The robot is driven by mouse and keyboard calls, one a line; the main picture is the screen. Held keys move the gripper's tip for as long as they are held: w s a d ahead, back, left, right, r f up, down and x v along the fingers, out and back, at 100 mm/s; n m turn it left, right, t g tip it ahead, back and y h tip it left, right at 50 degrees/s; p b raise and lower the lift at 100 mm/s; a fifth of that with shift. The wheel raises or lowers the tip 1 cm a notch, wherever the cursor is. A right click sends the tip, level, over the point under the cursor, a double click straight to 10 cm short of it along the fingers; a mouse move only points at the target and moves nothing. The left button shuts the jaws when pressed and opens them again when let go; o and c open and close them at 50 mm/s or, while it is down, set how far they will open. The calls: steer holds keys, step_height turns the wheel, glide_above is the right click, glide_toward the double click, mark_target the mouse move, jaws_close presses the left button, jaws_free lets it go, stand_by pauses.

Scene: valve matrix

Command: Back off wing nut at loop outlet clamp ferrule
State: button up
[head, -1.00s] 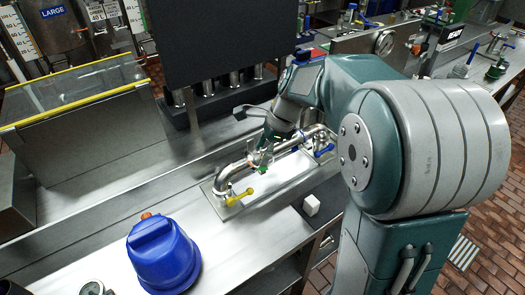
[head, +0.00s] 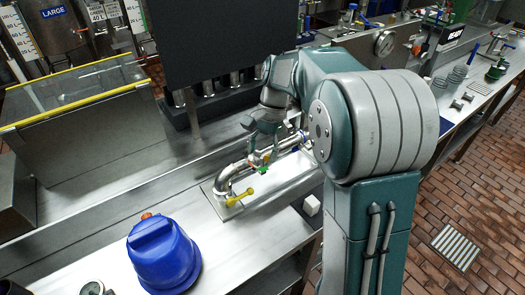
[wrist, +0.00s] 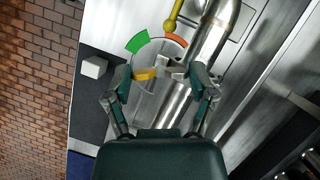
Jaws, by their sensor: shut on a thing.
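The wing nut (wrist: 146,73), which appears yellow, sits beside a grey metal clamp ferrule (wrist: 172,66) on the steel loop pipe (wrist: 212,38). My gripper (wrist: 161,76) is shut on the wing nut, with one finger on each side of the nut and clamp; the exact contact is hard to see. In the head view my gripper (head: 263,148) reaches down onto the loop pipe (head: 226,178). The nut itself is too small to make out there.
A green arc (wrist: 137,41) and an orange arc lie around the clamp. A yellow valve handle (head: 240,197) sits at the pipe's near end. A white block (head: 312,205) is on the bench edge, and a blue container (head: 162,256) stands at front left.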

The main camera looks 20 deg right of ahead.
steer(key=n+h, duration=0.1)
steer(key=n, duration=0.2)
steer(key=n+g+h, duration=0.1)
steer(key=n, duration=0.2)
steer(key=shift+w, duration=0.15)
steer(key=n+h, duration=0.1)
steer(key=n, duration=0.2)
steer(key=n+h, duration=0.1)
steer(key=n, duration=0.2)
steer(key=shift+a+n+h, duration=0.15)
steer(key=shift+n+h, duration=0.15)
steer(key=shift+n, duration=0.1)
steer(key=o, duration=1)
steer(key=shift+o, duration=0.2)
steer(key=shift+r, duration=0.1)
steer(key=v, duration=1.1)
steer(key=shift+w+a+r, duration=0.25)
steer(key=shift+w+r, duration=0.05)
steer(key=shift+w, duration=0.05)
